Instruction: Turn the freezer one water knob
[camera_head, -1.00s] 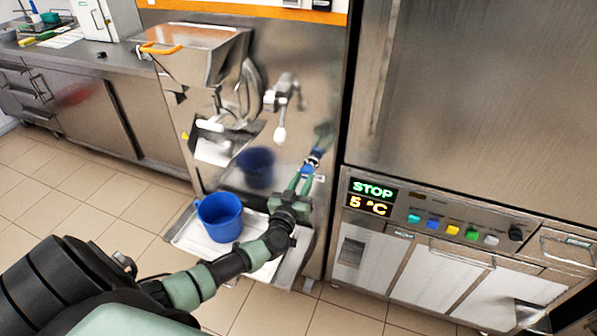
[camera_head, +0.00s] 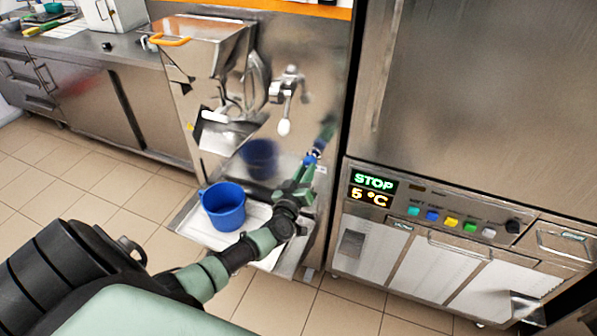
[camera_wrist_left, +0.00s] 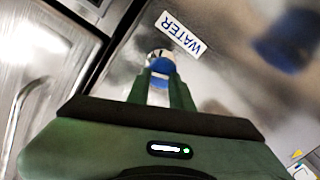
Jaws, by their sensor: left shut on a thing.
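The water knob (camera_wrist_left: 161,64) is small and blue with a metal base. It sits on the freezer's steel front beside a label reading WATER (camera_wrist_left: 181,33). In the head view the blue knob (camera_head: 313,155) shows at the tip of my left gripper (camera_head: 309,164). My left gripper also shows in the wrist view (camera_wrist_left: 160,85), its two green fingers shut on the knob from either side. The fingers hide part of the knob, and its turn angle is hard to read. The freezer (camera_head: 325,60) has an orange stripe on top. My right gripper is not in view.
A blue bucket (camera_head: 223,208) stands on the steel tray (camera_head: 187,224) left of my left forearm. A white-tipped lever (camera_head: 285,127) projects above the gripper. A cabinet with a STOP display (camera_head: 375,183) stands close on the right. A counter (camera_head: 75,45) is at the back left.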

